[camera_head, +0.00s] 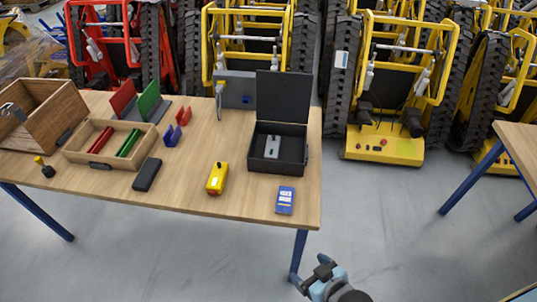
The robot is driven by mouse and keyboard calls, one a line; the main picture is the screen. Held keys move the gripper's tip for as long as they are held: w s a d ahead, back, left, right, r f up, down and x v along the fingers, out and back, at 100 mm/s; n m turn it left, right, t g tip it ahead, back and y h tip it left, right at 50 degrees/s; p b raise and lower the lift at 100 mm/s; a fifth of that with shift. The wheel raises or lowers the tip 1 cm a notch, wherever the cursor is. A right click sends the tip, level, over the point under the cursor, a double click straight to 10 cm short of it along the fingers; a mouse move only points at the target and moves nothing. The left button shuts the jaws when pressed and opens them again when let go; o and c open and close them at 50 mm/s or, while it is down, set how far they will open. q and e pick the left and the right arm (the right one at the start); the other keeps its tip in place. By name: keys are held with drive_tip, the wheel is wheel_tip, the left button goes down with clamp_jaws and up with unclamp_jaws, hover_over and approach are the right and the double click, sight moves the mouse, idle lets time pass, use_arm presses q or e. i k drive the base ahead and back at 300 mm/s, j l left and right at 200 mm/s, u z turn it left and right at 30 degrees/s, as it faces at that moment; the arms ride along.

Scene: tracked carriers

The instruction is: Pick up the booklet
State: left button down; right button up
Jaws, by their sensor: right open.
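A small blue booklet (285,200) with a pale patch lies flat on the wooden table (240,199), near its front right corner. My right gripper (312,276) shows at the bottom of the view, in front of the table and below its top in the picture. It is open with nothing seen between its fingers, and apart from the booklet. My left gripper is not in view.
An open black case (292,160) stands behind the booklet, and a yellow device (217,179) lies to its left. Further left are a black case-like object (147,174), a wooden tray (72,154) and a wooden crate (68,103). Yellow tracked carriers (385,146) stand behind.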

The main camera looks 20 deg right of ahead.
sight(284, 204)
drive_tip(key=i+j+z, duration=0.7)
drive_tip(key=j+z, duration=0.2)
